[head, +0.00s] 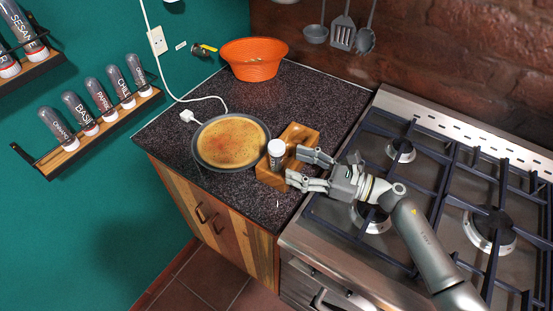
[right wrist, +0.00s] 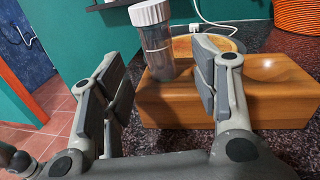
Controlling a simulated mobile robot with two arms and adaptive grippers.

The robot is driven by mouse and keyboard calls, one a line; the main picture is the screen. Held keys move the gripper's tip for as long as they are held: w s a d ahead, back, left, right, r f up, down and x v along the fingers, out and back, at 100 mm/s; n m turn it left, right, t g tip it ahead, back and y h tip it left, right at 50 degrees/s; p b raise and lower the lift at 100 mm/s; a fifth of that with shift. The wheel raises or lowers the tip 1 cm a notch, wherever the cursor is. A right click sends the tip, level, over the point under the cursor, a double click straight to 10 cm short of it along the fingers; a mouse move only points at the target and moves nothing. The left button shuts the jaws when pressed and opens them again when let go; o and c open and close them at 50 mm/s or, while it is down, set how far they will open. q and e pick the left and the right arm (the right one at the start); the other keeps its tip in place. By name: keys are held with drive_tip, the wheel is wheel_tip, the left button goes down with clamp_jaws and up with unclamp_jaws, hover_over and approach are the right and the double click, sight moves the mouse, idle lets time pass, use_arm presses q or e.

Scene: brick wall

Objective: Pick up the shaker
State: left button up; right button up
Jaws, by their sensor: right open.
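The shaker (head: 276,153) has a white lid and stands upright at the wooden holder (head: 297,133) on the dark counter. In the right wrist view the shaker (right wrist: 157,42) shows a clear body, with its lower part at the left end of the wooden holder (right wrist: 270,98); its base is hidden there. My right gripper (head: 293,165) is open and empty, to the right of the shaker with its fingers pointing towards it. In the right wrist view its fingers (right wrist: 160,78) are apart, with the shaker showing beyond and between them. My left gripper is not in view.
A pan (head: 230,142) with a pancake sits directly left of the holder. An orange basket (head: 254,62) stands at the back. The stove (head: 440,170) lies under my right arm. Spice jars (head: 100,100) sit on a wall rack. The counter behind the holder is clear.

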sight(278, 159)
drive_tip(key=p+x, duration=0.2)
drive_tip(key=x, duration=0.4)
drive_tip(key=shift+a, duration=0.25)
drive_tip(key=shift+d, duration=0.1)
drive_tip(key=shift+c, duration=0.5)
drive_tip(key=c, duration=1)
